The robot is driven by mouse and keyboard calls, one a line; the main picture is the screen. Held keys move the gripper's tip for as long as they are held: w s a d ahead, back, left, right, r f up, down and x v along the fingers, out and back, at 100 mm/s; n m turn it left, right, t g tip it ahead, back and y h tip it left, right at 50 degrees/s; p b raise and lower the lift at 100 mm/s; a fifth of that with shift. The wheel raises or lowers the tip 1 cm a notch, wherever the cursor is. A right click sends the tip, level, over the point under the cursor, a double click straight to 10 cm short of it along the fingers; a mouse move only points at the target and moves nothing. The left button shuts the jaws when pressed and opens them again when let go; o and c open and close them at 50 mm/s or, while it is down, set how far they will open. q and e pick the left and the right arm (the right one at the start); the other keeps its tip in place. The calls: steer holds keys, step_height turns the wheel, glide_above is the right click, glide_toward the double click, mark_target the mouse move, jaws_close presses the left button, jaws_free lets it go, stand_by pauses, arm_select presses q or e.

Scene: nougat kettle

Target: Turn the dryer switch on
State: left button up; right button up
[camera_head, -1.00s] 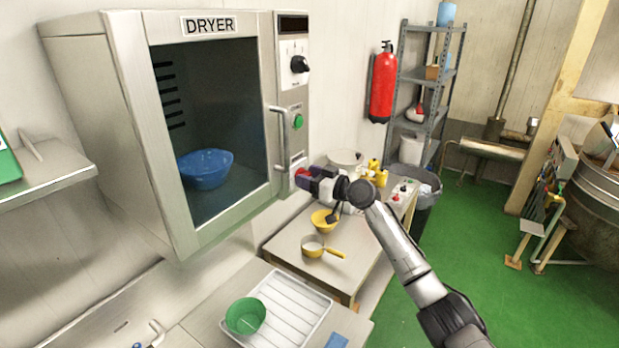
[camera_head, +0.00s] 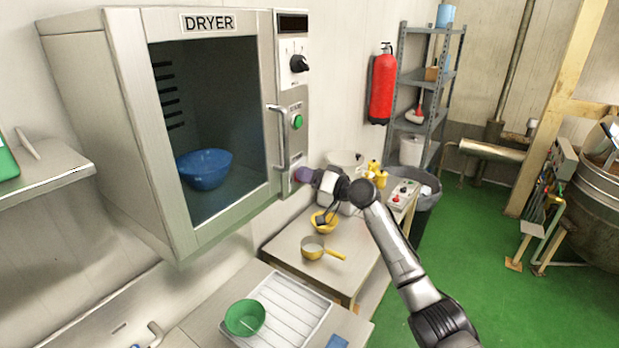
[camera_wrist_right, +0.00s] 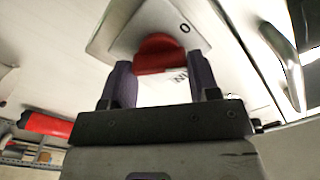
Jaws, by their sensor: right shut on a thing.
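The dryer (camera_head: 190,215) is a steel cabinet with a glass door at the left in the head view. My right gripper (camera_head: 301,174) is at the lower end of its right-hand control panel. In the right wrist view, the red dryer switch (camera_wrist_right: 158,53) stands on a pale plate (camera_wrist_right: 185,22) marked "O". The fingers of my right gripper (camera_wrist_right: 160,80) are on either side of the switch and shut on it. In the head view the gripper hides the switch. My left gripper is not in view.
The door handle (camera_head: 281,140) is close to the left of my right gripper. A black knob (camera_head: 299,63) and a green button (camera_head: 297,122) sit higher on the panel. Below are a table with a yellow pan (camera_head: 312,247) and a green bowl (camera_head: 245,317).

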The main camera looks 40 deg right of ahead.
steer(key=shift+d+f+m+p, duration=0.1)
steer(key=shift+m+p, duration=0.95)
steer(key=shift+m, duration=1.55)
steer(key=shift+f+m+p, duration=0.1)
steer(key=shift+m+p, duration=0.9)
steer(key=shift+m, duration=1.6)
steer(key=o, duration=0.9)
